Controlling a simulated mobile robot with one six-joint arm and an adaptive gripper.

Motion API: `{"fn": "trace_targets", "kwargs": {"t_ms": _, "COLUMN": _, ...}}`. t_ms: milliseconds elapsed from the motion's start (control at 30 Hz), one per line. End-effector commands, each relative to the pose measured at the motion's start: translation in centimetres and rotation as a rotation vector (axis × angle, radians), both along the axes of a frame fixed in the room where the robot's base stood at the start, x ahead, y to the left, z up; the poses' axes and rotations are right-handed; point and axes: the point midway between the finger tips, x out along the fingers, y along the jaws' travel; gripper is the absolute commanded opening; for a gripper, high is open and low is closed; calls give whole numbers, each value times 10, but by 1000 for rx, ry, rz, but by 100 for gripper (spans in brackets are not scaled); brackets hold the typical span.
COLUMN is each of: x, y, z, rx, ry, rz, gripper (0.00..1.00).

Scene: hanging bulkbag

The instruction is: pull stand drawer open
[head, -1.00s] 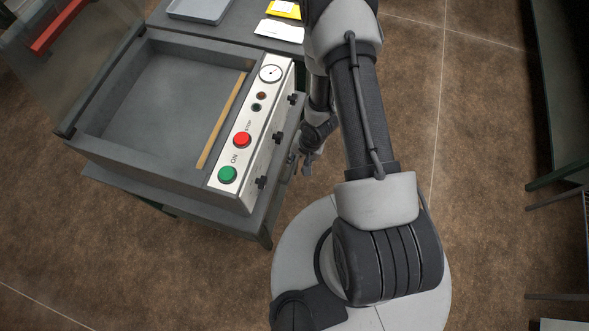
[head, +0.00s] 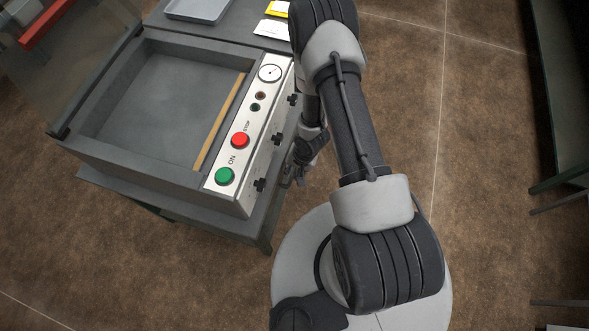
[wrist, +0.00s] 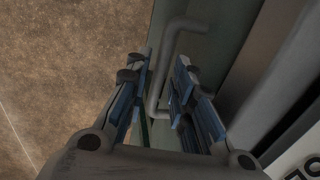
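A grey bent bar handle (wrist: 164,65) shows in the wrist view, fixed to a flat grey-green front (wrist: 221,35) that appears to be the stand drawer's. My gripper (wrist: 161,62) is open, with one blue-black finger on each side of the handle. I see a gap at the left finger; whether the right finger touches the bar I cannot tell. In the head view my gripper (head: 288,179) is low at the stand's right side, partly hidden by my arm. The drawer front and handle cannot be made out there. The drawer looks closed, but its edges are hard to see.
The machine's control panel (head: 240,140) with green and red buttons overhangs above my gripper. Its open chamber (head: 158,100) lies left. A grey tray (head: 198,9) and packets are behind. Brown floor (head: 470,190) is free to the right, before a green-framed rack (head: 565,100).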

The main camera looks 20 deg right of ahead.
Motion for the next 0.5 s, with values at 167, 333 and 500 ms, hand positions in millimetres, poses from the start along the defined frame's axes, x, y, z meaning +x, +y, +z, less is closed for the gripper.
{"fn": "trace_targets", "kwargs": {"t_ms": 167, "x": 0, "y": 0, "z": 0, "rx": 0, "ry": 0, "rz": 0, "gripper": 7}}
{"fn": "trace_targets", "kwargs": {"t_ms": 333, "x": 0, "y": 0, "z": 0, "rx": 0, "ry": 0, "rz": 0, "gripper": 0}}
{"fn": "trace_targets", "kwargs": {"t_ms": 500, "x": 0, "y": 0, "z": 0, "rx": 0, "ry": 0, "rz": 0, "gripper": 0}}
